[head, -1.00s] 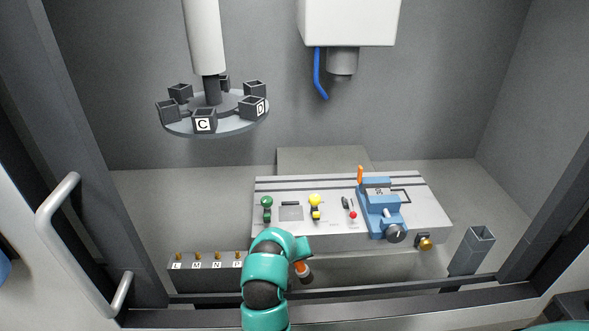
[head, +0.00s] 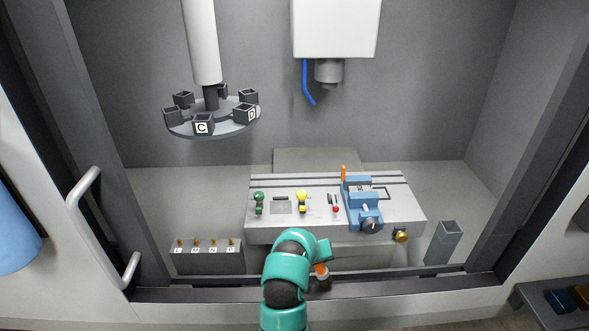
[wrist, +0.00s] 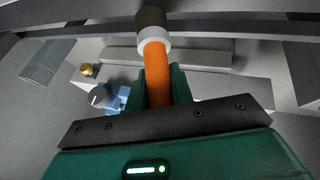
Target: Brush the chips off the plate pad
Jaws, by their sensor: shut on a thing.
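My gripper (head: 323,258) is shut on a brush, in front of the machine table's front edge. The brush (wrist: 157,72) has an orange handle between my fingers, a white collar and a dark tip pointing away from the gripper. In the head view the brush (head: 322,275) hangs down, tip lowest. The grey table (head: 300,232) carries a slightly darker square patch (head: 282,206), which may be the plate pad. I cannot make out chips on it; they are too small to tell.
On the table stand a green-knobbed part (head: 259,202), a yellow-knobbed part (head: 302,201), a red-knobbed lever (head: 335,207) and a blue vise (head: 361,205). A tool carousel (head: 213,120) and spindle head (head: 336,28) hang above. A labelled peg block (head: 207,258) and grey bin (head: 443,243) flank the table.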

